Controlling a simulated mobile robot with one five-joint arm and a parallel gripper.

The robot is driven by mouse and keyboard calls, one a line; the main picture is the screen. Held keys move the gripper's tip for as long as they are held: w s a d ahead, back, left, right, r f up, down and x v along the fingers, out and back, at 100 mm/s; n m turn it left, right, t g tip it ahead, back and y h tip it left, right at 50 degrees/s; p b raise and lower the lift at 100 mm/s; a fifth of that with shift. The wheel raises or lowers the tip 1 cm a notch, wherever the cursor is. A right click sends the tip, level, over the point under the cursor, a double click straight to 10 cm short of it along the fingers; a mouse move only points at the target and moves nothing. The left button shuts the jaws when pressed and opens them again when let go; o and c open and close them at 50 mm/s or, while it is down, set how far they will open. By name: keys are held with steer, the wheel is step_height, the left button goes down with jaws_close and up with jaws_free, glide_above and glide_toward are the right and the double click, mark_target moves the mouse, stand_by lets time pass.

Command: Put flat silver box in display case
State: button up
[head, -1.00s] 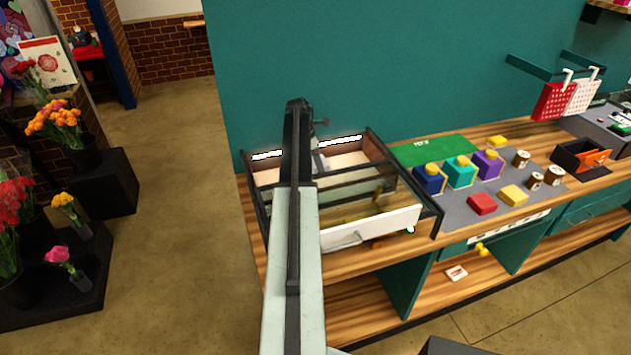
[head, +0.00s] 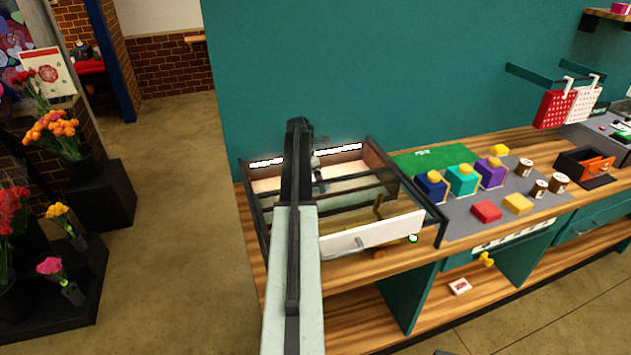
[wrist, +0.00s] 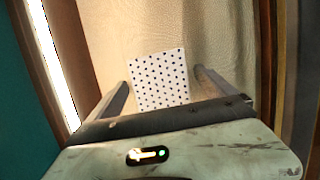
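The display case (head: 432,215) stands on the left end of the wooden counter, with a dark frame, light strips at the back and a white front panel with a handle. My arm reaches over it, and my gripper is mostly hidden behind the arm in the head view. In the wrist view my gripper (wrist: 160,80) is open over a pale floor beside a light strip, inside the case. A flat white piece with dark dots (wrist: 158,78) lies between the fingers, with small gaps at its sides. I cannot make out a plainly silver box.
Blue, teal and purple boxes (head: 462,180), a red block (head: 487,211) and several small jars stand on a grey mat to the right. A green mat (head: 430,157) lies behind. A teal wall (head: 400,70) rises behind the counter. Flower stands are at the far left.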

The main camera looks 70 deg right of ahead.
steer(key=shift+r, duration=0.15)
steer(key=p+v, duration=1.2)
